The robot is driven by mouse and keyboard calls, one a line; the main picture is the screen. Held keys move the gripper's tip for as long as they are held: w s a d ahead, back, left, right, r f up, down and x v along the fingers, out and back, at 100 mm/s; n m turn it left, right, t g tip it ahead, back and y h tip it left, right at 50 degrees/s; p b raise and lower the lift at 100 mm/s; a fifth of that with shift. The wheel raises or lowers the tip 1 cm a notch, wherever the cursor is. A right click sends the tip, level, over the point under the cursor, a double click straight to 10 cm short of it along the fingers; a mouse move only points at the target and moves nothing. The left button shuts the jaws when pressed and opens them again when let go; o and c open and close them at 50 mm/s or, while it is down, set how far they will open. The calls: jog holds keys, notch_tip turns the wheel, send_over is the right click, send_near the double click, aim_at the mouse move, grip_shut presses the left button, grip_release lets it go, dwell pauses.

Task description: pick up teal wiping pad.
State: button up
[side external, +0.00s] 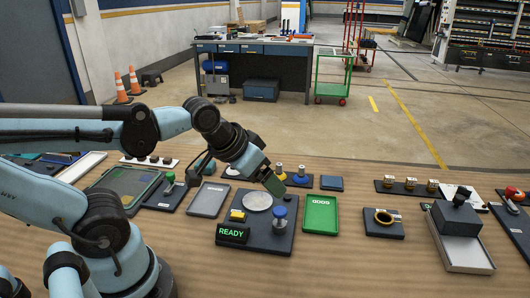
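My gripper (271,182) is at the end of the arm, pointing down and right over the dark fixture with the round silver plate (257,201). A dark green, block-like shape shows at its tip. I cannot tell whether this is part of the gripper or the teal wiping pad held in it. The fingers cannot be made out. No other thing on the table can be surely named as the teal wiping pad. A small teal thing (205,166) shows behind the arm, partly hidden, too small to identify.
The fixture carries a blue knob (280,213) and a READY display (232,234). A green tray (320,214) is at its right, a grey tray (208,200) at its left. A blue pad (331,183) lies behind. Bare wood is free at the front.

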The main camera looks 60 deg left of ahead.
jog(key=w+a+r+n+g, duration=0.1)
jog(key=w+a+n+g, duration=0.15)
jog(key=a+n, duration=0.9)
jog(key=w+a+n+g, duration=0.1)
jog(key=a+n+g, duration=0.2)
jog(key=a+n, duration=0.85)
jog(key=s+a+f+n+g, duration=0.1)
jog(key=s+a+f+n, duration=0.15)
jog(key=a, duration=0.75)
jog(key=shift+n, duration=0.35)
jog(key=f, duration=0.7)
jog(key=s+f, duration=0.1)
jog(key=f, duration=0.3)
jog(key=shift+d+f, duration=0.1)
jog(key=shift+f, duration=0.2)
jog(key=c, duration=1.1)
